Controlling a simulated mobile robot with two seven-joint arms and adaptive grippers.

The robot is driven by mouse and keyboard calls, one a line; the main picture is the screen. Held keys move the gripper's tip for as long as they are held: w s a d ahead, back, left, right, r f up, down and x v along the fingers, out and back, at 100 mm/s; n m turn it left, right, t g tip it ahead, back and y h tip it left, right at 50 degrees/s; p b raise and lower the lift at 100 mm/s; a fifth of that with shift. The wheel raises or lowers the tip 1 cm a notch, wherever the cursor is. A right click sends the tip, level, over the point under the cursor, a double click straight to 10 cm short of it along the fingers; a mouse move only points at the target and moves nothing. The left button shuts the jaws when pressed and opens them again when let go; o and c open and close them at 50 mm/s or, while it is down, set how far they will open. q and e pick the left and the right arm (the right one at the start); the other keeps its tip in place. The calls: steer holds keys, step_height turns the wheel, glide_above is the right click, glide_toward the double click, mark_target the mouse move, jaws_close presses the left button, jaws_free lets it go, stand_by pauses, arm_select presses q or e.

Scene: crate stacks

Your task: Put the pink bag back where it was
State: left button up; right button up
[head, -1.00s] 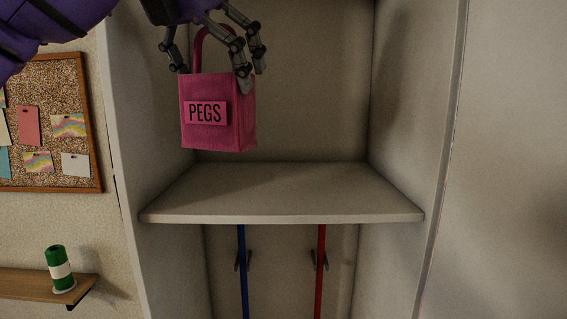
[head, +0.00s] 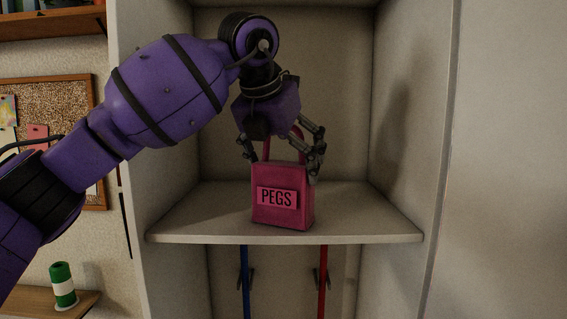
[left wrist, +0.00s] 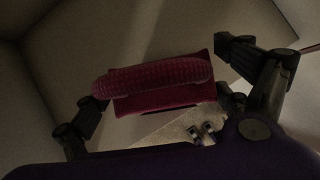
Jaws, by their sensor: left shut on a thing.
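The pink bag (head: 283,212), labelled PEGS, is upright at the shelf (head: 190,228) in the open cupboard, near the shelf's middle. Its base is at the shelf surface or just over it; I cannot tell whether it touches. My left gripper (head: 283,160) is above the bag with its fingers around the looped handle, shut on it. In the left wrist view the handle (left wrist: 155,76) of the bag crosses between the fingers, with the bag's top below it. My right gripper is in neither view.
The cupboard's side walls stand close on both sides of the shelf. Below the shelf hang a blue pole (head: 245,285) and a red pole (head: 323,285). A green and white roll (head: 63,284) stands on a wooden ledge at left. The shelf is bare on both sides of the bag.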

arm_select(q)
steer(key=shift+s+f, duration=0.1)
steer(key=o, duration=1.4)
steer(key=v, duration=1.2)
